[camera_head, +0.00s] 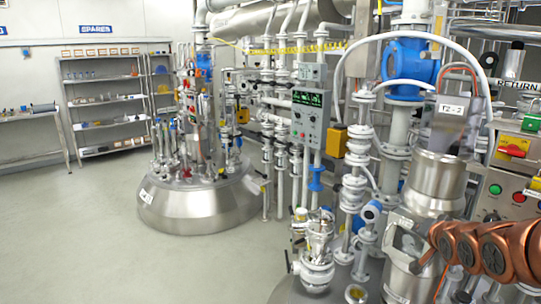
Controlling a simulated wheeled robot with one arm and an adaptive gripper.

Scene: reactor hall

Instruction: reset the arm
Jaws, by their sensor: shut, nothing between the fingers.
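My arm's copper-coloured links enter from the right edge at the lower right. Beyond their left end a small dark shape, which looks like my gripper (422,264), points down and left. It is shut and looks empty. It shows in front of a steel vessel fitting (405,238), and I cannot tell the gap between them. The fingers are small and partly lost against the metal behind.
Pipes, valves and a steel column (437,180) crowd around my arm. A control box (514,190) with buttons stands at the right. A grey panel (310,118) with green displays is mid-view. A domed steel vessel (200,205) stands further back. The floor (75,235) at left is clear.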

